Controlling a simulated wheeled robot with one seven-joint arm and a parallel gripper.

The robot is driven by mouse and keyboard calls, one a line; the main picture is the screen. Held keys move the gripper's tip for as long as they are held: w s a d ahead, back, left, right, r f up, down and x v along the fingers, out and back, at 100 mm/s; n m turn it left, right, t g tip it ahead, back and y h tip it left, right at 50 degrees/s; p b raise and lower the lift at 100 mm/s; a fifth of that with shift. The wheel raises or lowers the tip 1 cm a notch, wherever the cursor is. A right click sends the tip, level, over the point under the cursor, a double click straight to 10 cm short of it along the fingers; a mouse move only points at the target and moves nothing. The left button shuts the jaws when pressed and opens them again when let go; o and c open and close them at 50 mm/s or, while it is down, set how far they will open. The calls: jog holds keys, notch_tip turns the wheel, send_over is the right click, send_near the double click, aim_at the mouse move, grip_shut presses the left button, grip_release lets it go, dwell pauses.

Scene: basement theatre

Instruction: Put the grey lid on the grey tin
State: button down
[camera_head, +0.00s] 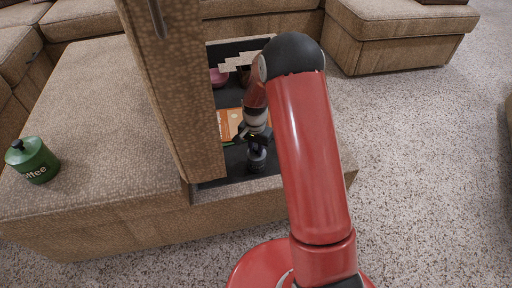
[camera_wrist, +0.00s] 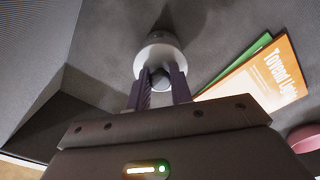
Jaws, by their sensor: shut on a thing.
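My gripper (camera_head: 257,146) reaches down into the open storage ottoman. In the wrist view its two purple fingers (camera_wrist: 159,88) are closed on the dark round knob of the grey lid (camera_wrist: 160,79). A pale grey round body, apparently the grey tin (camera_wrist: 160,45), shows just beyond the knob. In the head view the small grey tin (camera_head: 257,161) stands upright on the dark floor of the compartment, directly under my fingers. The fingers hide the lid's edge, so I cannot tell whether the lid is seated on the tin or just above it.
The ottoman's raised cover (camera_head: 178,85) stands close left of my gripper. An orange booklet (camera_head: 230,123) and a pink bowl (camera_head: 218,77) lie inside the compartment. A green coffee tin (camera_head: 34,160) stands on the ottoman top at left. Carpet (camera_head: 415,165) is clear at right.

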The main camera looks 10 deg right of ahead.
jog(key=c, duration=1.2)
grip_release()
jog(key=shift+o, duration=0.5)
jog(key=o, duration=0.4)
jog(key=shift+r, duration=0.1)
jog(key=shift+r+p, duration=2.3)
jog(key=shift+r, duration=1.1)
